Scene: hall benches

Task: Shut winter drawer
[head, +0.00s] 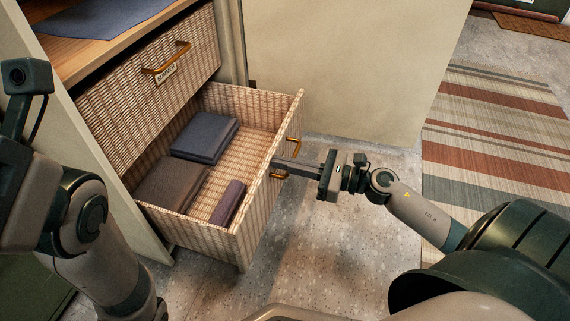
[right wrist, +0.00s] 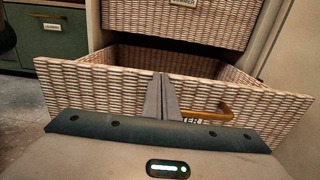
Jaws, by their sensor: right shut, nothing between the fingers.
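The open wicker drawer (head: 205,229) is pulled out of the cabinet below another drawer. Its front has a brass handle and a label of which "TER" can be read in the right wrist view (right wrist: 90,90). Inside lie a dark blue folded cloth (head: 205,137), a brown folded cloth (head: 171,184) and a purple rolled item (head: 229,203). My right gripper (head: 275,165) is shut and empty, its fingertips at the drawer's front beside the brass handle (right wrist: 208,114); whether they touch cannot be told. The fingers hide part of the label. My left arm shows at the left, its fingers out of view.
The upper wicker drawer (head: 148,101) is shut, with a brass handle and label. A wooden top (head: 95,62) with a blue cloth (head: 92,20) lies above it. A pale panel (head: 345,65) stands right of the drawer. Speckled floor and a striped rug (head: 500,150) are clear at the right.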

